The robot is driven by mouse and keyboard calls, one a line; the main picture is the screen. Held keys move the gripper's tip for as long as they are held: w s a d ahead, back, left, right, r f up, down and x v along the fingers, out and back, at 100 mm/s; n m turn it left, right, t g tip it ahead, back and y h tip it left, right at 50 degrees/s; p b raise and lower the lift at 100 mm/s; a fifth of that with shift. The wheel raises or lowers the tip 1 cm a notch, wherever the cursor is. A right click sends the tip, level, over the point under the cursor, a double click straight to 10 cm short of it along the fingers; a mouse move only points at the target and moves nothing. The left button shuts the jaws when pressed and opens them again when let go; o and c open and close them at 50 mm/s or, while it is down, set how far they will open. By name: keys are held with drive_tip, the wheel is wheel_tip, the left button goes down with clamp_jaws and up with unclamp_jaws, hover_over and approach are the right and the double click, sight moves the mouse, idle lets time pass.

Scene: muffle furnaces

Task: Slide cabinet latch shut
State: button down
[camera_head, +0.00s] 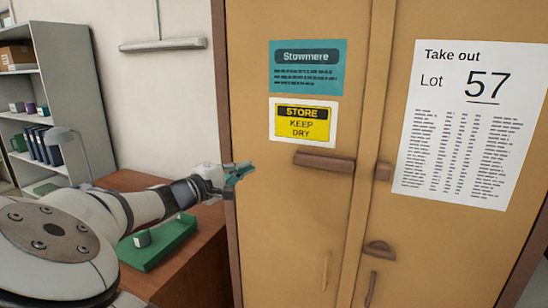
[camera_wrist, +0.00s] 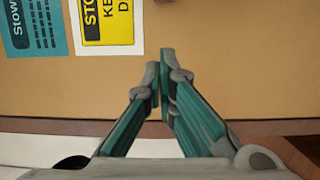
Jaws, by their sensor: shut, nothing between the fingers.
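The tan cabinet (camera_head: 275,210) has two doors. A brown latch bar (camera_head: 324,160) sits on the left door, below the yellow label, tilted slightly down to the right. A small brown block (camera_head: 382,171) is on the right door, with a visible gap between it and the bar's right end. My gripper (camera_head: 247,170) is shut and empty, left of the bar and apart from it, near the cabinet's left edge. In the wrist view, my fingertips (camera_wrist: 160,72) meet in front of the door, and a brown piece, apparently the bar's end (camera_wrist: 181,18), shows at the top edge.
A wooden desk (camera_head: 135,182) with a green tray (camera_head: 160,250) stands left of the cabinet. A grey shelf (camera_head: 60,80) stands behind. Paper signs (camera_head: 470,120) are on the doors.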

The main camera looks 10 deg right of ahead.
drive_tip(key=shift+w+d, duration=0.1)
drive_tip(key=w+d, duration=0.1)
drive_tip(key=d, duration=0.2)
drive_tip(key=w+d+p, duration=0.1)
drive_tip(key=d, duration=0.3)
drive_tip(key=w+d+p, duration=0.1)
drive_tip(key=d, duration=0.2)
drive_tip(key=shift+w+d, duration=0.4)
